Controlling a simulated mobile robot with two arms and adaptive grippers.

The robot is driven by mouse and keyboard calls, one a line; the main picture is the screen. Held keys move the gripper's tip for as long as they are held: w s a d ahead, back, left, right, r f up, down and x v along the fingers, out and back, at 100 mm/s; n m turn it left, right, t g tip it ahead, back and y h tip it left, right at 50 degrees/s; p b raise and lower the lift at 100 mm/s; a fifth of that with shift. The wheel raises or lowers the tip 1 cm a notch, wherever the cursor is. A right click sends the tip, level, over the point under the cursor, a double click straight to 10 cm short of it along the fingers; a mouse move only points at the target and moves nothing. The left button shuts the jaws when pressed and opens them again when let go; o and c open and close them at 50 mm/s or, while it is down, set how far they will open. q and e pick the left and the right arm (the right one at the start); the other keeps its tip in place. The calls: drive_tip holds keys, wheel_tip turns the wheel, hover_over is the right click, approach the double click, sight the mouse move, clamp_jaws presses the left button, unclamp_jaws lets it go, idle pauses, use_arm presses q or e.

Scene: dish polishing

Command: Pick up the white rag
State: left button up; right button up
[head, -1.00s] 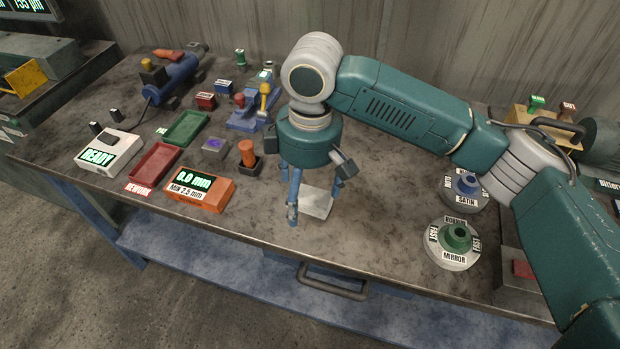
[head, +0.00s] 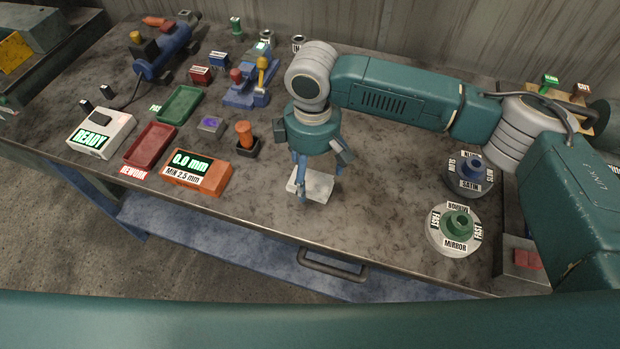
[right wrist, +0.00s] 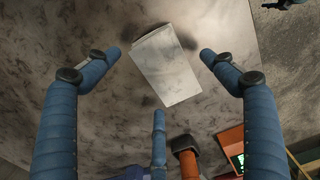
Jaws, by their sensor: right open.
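The white rag (head: 318,187) lies on the workbench as a small folded, flat pad near the front edge. It also shows whole in the right wrist view (right wrist: 168,68), with shadows beside it. My right gripper (head: 313,178) points down over the rag, its blue fingers partly covering it in the head view. In the right wrist view the right gripper (right wrist: 160,54) has its fingers spread wide, with the rag between and beyond the tips. Nothing is held, and the fingers look apart from the rag. My left gripper is out of view.
Left of the rag stand an orange gauge (head: 196,180) and an orange-topped stamp (head: 245,138). Green (head: 178,105) and red (head: 150,146) trays lie farther left. Polishing wheels marked SATIN (head: 471,175) and MIRROR (head: 455,229) stand right. The bench between is clear.

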drive_tip(key=shift+f, duration=0.85)
drive_tip(key=shift+c, duration=0.7)
drive_tip(key=c, duration=0.9)
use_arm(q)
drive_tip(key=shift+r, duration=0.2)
use_arm(e)
drive_tip(key=c, duration=0.3)
